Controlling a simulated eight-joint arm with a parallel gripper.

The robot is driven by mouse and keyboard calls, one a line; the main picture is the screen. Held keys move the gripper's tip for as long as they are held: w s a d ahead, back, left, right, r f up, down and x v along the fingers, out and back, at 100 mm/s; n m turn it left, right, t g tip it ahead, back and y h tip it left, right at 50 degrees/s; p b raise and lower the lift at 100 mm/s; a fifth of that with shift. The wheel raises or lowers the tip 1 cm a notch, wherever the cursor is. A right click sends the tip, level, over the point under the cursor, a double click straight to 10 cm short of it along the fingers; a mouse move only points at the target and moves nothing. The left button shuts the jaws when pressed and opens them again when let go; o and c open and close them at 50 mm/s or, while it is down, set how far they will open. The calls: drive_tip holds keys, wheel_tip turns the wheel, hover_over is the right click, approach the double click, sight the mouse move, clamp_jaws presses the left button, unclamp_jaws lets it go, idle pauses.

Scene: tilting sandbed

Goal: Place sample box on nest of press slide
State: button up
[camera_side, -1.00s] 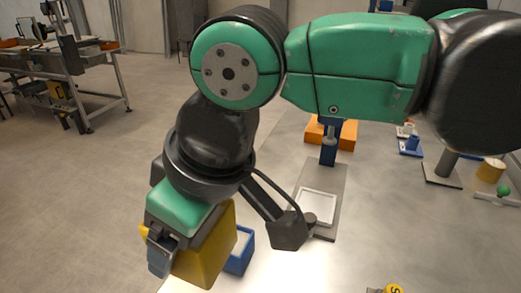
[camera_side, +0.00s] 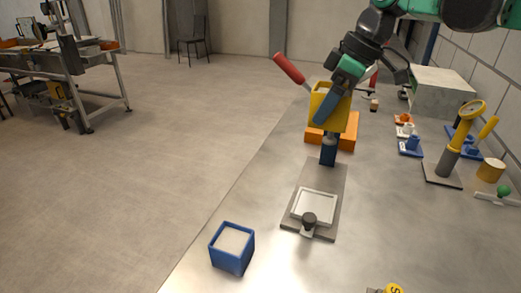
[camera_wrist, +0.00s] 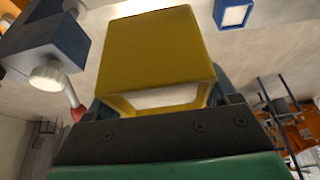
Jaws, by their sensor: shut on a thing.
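A yellow box (camera_side: 342,112) is held in my gripper (camera_side: 332,104), high up by the press. In the wrist view the yellow box (camera_wrist: 155,55) fills the middle, with pale fill showing at its open end. A blue box (camera_side: 232,248) with pale fill stands upright on the table in front; it also shows at the top of the wrist view (camera_wrist: 234,13). The press slide (camera_side: 325,180) is a grey plate with an empty white square nest (camera_side: 315,205) and a dark knob (camera_side: 309,219) at its near end. The gripper and yellow box are beyond the nest, apart from it.
The press has a blue post (camera_side: 328,153), an orange base (camera_side: 348,133) and a red lever (camera_side: 289,68) left of my gripper. A yellow gauge on a stand (camera_side: 455,140) and small blue and orange parts stand right. The table's left edge is near the blue box.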

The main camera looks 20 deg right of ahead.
sight(305, 203)
wheel_tip(305, 203, down, 19)
drive_tip(key=shift+f, duration=0.15)
idle(0.4)
drive_tip(key=shift+f, duration=0.15)
drive_tip(key=o, duration=1.4)
drive_tip(key=shift+c, duration=0.2)
drive_tip(key=v, duration=1.2)
drive_tip(key=s+d+m+t+h, duration=0.2)
drive_tip(key=s+m+t+h, duration=0.1)
drive_tip(key=s+m, duration=0.5)
drive_tip(key=shift+s+d+m+t, duration=0.15)
drive_tip(key=shift+d+m+t, duration=0.25)
drive_tip(key=shift+m+t, duration=0.1)
